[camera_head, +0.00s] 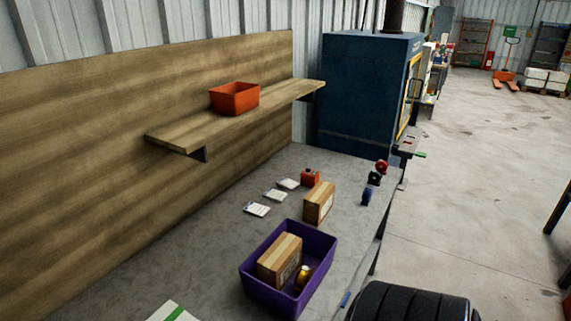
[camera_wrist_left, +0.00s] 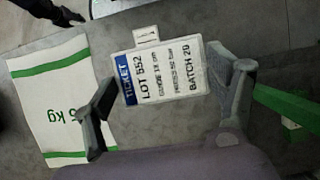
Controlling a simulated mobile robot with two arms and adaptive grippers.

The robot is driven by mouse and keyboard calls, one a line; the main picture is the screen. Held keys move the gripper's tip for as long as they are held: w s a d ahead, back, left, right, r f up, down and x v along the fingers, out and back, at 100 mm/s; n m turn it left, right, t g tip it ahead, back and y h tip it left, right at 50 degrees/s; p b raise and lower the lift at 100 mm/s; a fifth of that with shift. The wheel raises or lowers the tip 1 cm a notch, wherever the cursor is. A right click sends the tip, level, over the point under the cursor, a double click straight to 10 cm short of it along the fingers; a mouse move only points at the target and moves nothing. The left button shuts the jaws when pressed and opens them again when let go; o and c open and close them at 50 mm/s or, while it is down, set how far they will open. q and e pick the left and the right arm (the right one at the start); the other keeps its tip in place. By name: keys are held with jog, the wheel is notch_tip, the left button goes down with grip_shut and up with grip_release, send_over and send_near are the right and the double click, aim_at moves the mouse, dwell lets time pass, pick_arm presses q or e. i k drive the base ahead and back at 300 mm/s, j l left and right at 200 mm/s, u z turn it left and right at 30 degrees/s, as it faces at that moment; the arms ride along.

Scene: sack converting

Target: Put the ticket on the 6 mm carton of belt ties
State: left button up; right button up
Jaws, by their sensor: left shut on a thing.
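In the left wrist view a white ticket (camera_wrist_left: 165,72) with a blue band reads "TICKET", "LOT 552" and "BATCH 20". My left gripper (camera_wrist_left: 164,82) has a finger at each side of the ticket and is shut on it. The head view shows neither gripper. There, one brown carton (camera_head: 318,204) stands on the bench, and another carton (camera_head: 279,260) sits inside a purple crate (camera_head: 262,292). The size print on both cartons is too small to read, so I cannot tell which is the 6 mm one.
Three white cards (camera_head: 257,209) lie on the bench (camera_head: 215,255) behind the crate. A small orange object (camera_head: 310,177) and small reels (camera_head: 374,178) stand farther back. A yellow-brown item (camera_head: 303,277) shares the crate. A shelf (camera_head: 190,132) holds an orange bin (camera_head: 234,98). A green-striped white sack (camera_wrist_left: 52,105) lies flat.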

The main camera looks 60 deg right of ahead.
aim_at(280, 250)
jog(key=z, duration=0.4)
jog(key=l+z, duration=0.15)
jog(key=z, duration=0.2)
jog(key=l+z, duration=0.1)
jog(key=z, duration=0.3)
jog(key=l+z, duration=0.15)
jog(key=z, duration=0.25)
jog(key=l, duration=0.6)
jog(key=i+l, duration=0.1)
jog(key=l, duration=0.5)
jog(key=l+z, duration=0.1)
jog(key=l, duration=0.55)
jog(key=i, duration=0.05)
